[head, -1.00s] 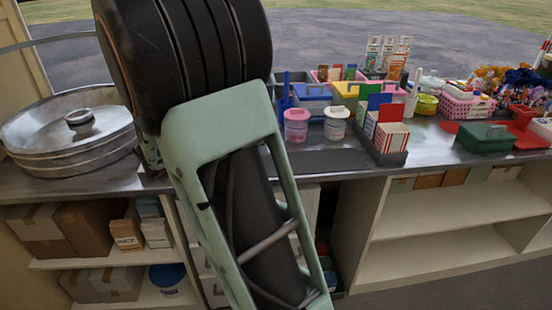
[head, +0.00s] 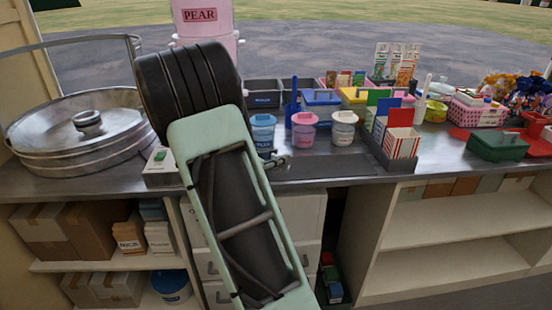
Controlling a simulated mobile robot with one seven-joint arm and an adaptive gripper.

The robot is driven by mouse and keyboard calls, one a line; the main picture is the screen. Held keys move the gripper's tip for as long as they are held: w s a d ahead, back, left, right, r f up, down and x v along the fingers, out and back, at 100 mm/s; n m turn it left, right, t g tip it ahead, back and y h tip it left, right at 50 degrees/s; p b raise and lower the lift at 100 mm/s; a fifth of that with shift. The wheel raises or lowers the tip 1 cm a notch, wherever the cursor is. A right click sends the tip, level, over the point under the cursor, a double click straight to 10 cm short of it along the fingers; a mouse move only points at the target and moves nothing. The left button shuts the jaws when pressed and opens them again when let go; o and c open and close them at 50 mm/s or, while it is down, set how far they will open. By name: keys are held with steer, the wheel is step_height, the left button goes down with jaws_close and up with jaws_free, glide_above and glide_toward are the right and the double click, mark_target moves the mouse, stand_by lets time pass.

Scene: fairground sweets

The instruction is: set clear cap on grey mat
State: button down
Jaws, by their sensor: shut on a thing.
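My gripper (head: 276,161) shows only in part, low over the counter at the right edge of my green arm link, which hides the rest. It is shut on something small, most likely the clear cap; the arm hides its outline. The grey mat (head: 325,170) is a flat dark strip along the counter's front, just right of my gripper. I cannot tell whether the gripper or what it holds touches the mat.
Lidded blue (head: 263,132), pink (head: 303,133) and white (head: 342,132) tubs stand close behind the mat. A tray with striped boxes (head: 401,144) stands to the right. A large round metal pan (head: 75,140) fills the left. A pink PEAR container (head: 203,22) rises behind my arm.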

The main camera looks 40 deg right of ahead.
steer(key=shift+f, duration=0.15)
steer(key=c, duration=1.6)
jaws_free()
steer(key=shift+r, duration=0.25)
steer(key=shift+a+r, duration=0.1)
steer(key=shift+a, duration=0.15)
steer(key=p+v, duration=0.1)
steer(key=v, duration=1)
steer(key=shift+s+a+p, duration=0.2)
steer(key=shift+a+p, duration=0.05)
steer(key=shift+p, duration=0.05)
